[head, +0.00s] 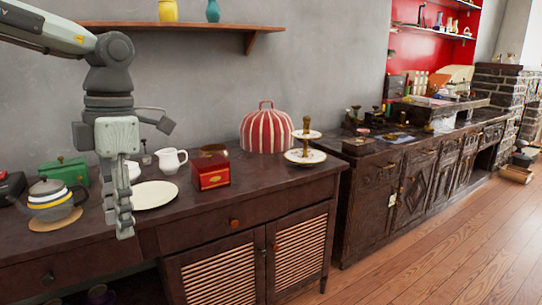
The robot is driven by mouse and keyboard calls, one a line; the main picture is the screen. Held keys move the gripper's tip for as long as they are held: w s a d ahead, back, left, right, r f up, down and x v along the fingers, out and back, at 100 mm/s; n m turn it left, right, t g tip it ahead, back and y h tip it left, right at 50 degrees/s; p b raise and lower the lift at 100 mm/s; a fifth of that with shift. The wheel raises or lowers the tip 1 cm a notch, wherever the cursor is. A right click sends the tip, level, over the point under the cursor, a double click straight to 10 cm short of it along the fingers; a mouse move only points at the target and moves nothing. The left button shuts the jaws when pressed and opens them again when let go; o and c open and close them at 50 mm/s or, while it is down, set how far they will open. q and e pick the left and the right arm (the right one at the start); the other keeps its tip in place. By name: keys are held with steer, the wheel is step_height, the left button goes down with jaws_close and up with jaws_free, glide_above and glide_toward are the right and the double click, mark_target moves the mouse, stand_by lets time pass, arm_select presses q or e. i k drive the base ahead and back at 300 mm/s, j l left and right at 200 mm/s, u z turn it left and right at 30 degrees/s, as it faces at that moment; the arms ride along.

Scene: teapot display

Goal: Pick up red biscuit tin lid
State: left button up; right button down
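A small red tin (212,181) stands upright on the dark wooden sideboard, right of the white plate. Its red lid (208,162) appears to be on top of it. My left gripper (124,232) hangs fingers down at the left, in front of the plate and apart from the tin. Its fingers show nearly edge-on and overlap, so I cannot tell whether they are open or shut. I see nothing held in them. My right gripper is not in view.
Near the tin are a white plate (158,196), a white jug (170,160), a brown bowl (214,149), a striped red-and-white cosy (268,130) and a tiered stand (305,155). A teapot (50,202) and a green box (68,170) stand left. The sideboard's front right is clear.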

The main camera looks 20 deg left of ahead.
mark_target(209, 161)
steer(key=i+j+z, duration=0.25)
steer(key=i+j, duration=0.2)
steer(key=i+j+z, duration=0.25)
steer(key=i+j, duration=0.3)
steer(key=j, duration=0.15)
steer(key=i+j, duration=0.2)
steer(key=j, duration=0.1)
